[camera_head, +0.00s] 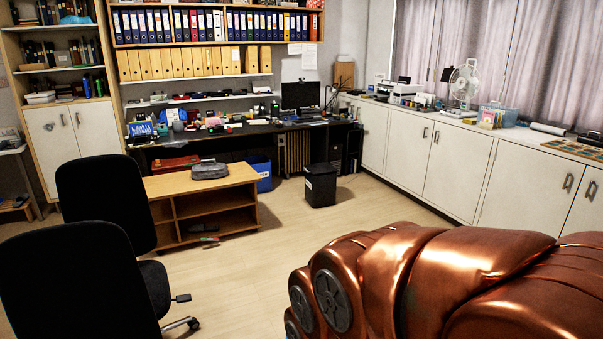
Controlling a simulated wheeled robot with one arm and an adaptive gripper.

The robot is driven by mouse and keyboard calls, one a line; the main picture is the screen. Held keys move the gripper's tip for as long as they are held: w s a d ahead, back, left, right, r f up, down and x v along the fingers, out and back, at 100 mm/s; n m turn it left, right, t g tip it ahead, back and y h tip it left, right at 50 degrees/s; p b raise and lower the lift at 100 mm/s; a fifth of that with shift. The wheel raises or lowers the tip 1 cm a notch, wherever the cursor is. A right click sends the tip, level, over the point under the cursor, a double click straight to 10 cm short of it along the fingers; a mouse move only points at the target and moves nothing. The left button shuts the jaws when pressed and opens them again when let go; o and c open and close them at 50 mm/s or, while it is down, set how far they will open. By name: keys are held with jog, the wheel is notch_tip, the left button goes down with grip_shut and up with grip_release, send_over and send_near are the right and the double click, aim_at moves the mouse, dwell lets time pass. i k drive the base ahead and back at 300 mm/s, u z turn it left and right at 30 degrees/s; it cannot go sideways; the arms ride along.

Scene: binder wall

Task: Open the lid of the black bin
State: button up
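The black bin (320,187) stands upright on the wooden floor near the middle of the room, in front of the desk. It has a pale label on its side. Its top looks dark and flat, and I cannot tell at this size how the lid sits. My copper-coloured body or arm fills the lower right of the view. My gripper is not in view.
A low wooden shelf unit (205,208) with a grey bag (209,170) stands left of the bin. Black chairs (75,280) are at the lower left. White cabinets (430,160) line the right wall. Bare floor (245,275) lies between me and the bin.

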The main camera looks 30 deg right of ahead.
aim_at(322, 168)
jog(key=z, duration=3.2)
jog(key=i, duration=5.1)
jog(key=u, duration=3.15)
